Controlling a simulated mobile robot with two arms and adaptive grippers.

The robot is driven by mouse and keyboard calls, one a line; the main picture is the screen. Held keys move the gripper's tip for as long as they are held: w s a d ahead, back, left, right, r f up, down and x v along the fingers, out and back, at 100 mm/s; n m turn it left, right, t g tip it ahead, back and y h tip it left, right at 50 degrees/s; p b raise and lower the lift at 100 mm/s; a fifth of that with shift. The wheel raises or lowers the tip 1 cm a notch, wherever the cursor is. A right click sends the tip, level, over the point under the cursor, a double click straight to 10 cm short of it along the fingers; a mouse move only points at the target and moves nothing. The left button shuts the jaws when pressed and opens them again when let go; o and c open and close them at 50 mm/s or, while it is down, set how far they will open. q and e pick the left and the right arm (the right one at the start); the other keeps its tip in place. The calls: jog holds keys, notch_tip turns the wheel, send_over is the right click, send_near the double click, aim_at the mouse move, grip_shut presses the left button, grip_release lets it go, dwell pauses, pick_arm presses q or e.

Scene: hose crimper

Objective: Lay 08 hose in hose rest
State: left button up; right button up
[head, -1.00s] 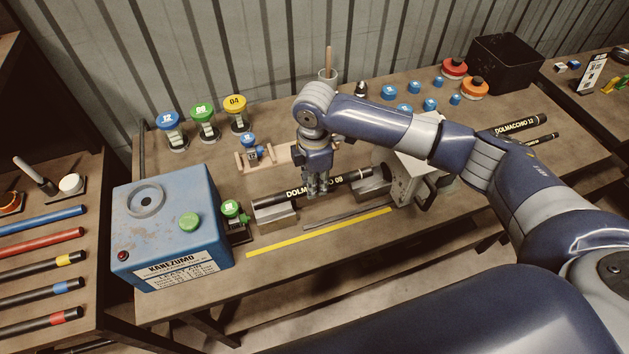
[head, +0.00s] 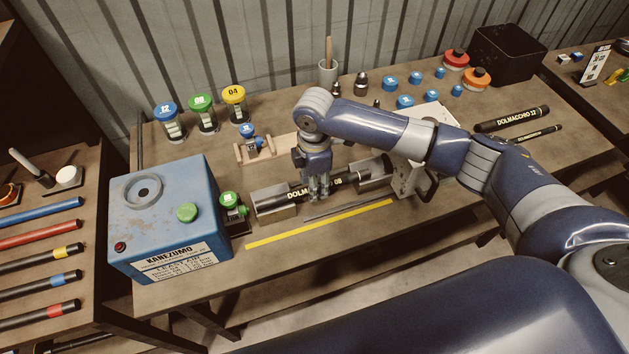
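The black 08 hose (head: 293,194), with white lettering, lies level along the hose rest, whose two grey blocks (head: 277,212) stand on the bench between the blue machine and the crimper. The hose appears down at the blocks; whether it touches both grooves is hard to tell. My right gripper (head: 319,194) points down over the middle of the hose, with its fingers around it between the letters and the number. It appears shut on the hose, and the fingers hide part of the lettering. My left gripper is not in view.
The blue machine (head: 165,220) stands left, with a green-capped part (head: 233,206) beside it. A yellow strip (head: 320,223) and a thin dark rod lie in front of the rest. The grey crimper (head: 408,180) is close on the right. Capped jars (head: 203,112) stand behind.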

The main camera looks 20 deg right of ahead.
dwell(0.3)
notch_tip(320, 180, up, 12)
dwell(0.4)
dwell(0.4)
